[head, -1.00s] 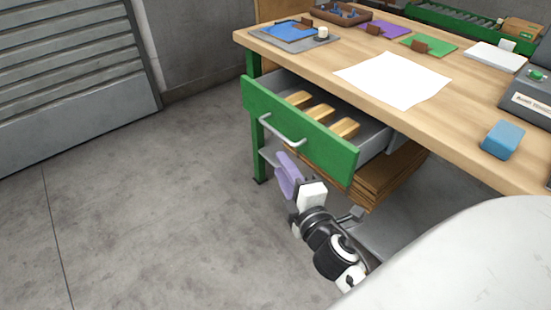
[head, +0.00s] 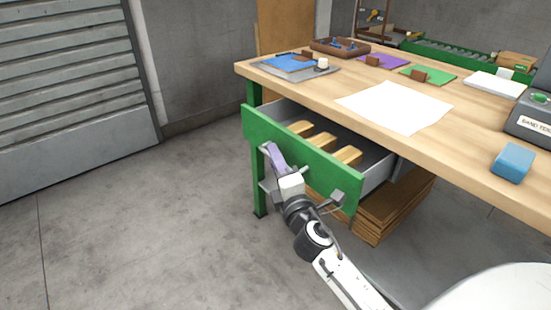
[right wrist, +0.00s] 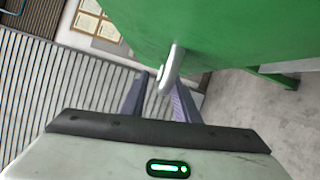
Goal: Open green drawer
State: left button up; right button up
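The green drawer (head: 300,160) under the workbench is pulled part way out, with its grey inside showing. Several wooden blocks (head: 325,141) lie in it. My right gripper (head: 272,155) is at the drawer front, its purple fingers covering most of the handle in the head view. In the right wrist view the pale handle (right wrist: 172,68) lies between the tips of my two fingers (right wrist: 160,98). The fingers stand apart, with a gap visible beside the handle. My left gripper is not in view.
The wooden workbench (head: 310,84) holds a white sheet (head: 396,107), a blue block (head: 513,162), coloured mats and a grey machine. Stacked brown boards (head: 395,208) sit below the drawer. The floor (head: 150,230) to the left is clear.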

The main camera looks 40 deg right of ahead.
jog(key=shift+w+d, duration=0.1)
jog(key=shift+w, duration=0.15)
grip_shut()
